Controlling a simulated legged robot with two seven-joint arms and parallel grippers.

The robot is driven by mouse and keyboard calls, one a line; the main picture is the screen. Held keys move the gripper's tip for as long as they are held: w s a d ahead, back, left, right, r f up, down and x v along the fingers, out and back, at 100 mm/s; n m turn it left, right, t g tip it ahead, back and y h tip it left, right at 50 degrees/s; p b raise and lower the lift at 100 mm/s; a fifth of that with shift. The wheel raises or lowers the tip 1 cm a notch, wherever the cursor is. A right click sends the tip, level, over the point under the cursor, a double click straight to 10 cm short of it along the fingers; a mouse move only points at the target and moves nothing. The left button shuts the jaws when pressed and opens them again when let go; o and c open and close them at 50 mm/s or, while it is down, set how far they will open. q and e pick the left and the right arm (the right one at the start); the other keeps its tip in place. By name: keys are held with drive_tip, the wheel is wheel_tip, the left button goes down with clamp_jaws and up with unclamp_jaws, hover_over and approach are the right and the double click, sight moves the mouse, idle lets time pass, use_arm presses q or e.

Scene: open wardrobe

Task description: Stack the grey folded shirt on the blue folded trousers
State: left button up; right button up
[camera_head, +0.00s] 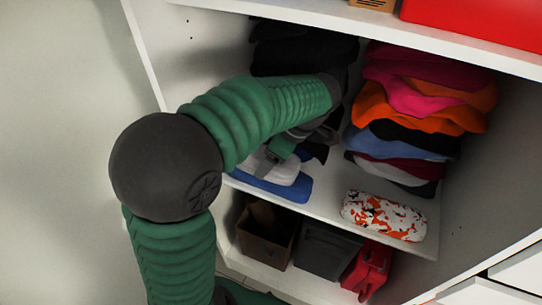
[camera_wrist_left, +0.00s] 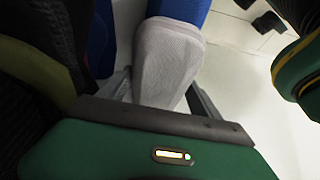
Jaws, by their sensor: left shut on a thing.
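The grey folded shirt (camera_head: 277,172) is on the middle wardrobe shelf, directly over the blue folded trousers (camera_head: 275,190), whose front edge shows below it. My left gripper (camera_head: 283,148) reaches in from the left and is shut on the shirt; my arm hides part of both. In the left wrist view the grey shirt (camera_wrist_left: 168,60) lies between the fingers of my left gripper (camera_wrist_left: 162,90), with the blue trousers (camera_wrist_left: 182,9) showing at its far end and left side. I cannot tell whether the shirt rests fully on the trousers. My right gripper is not in view.
A tall stack of coloured clothes (camera_head: 420,110) stands at right on the shelf, with dark clothes (camera_head: 300,50) behind my arm. An orange-and-white patterned item (camera_head: 384,216) lies at the front right. Boxes (camera_head: 328,247) stand below. Bare shelf (camera_head: 325,195) shows between trousers and patterned item.

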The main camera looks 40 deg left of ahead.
use_arm(q)
drive_tip(key=shift+f, duration=0.15)
drive_tip(key=o, duration=1.1)
drive_tip(key=shift+c, duration=0.2)
drive_tip(key=shift+c, duration=0.5)
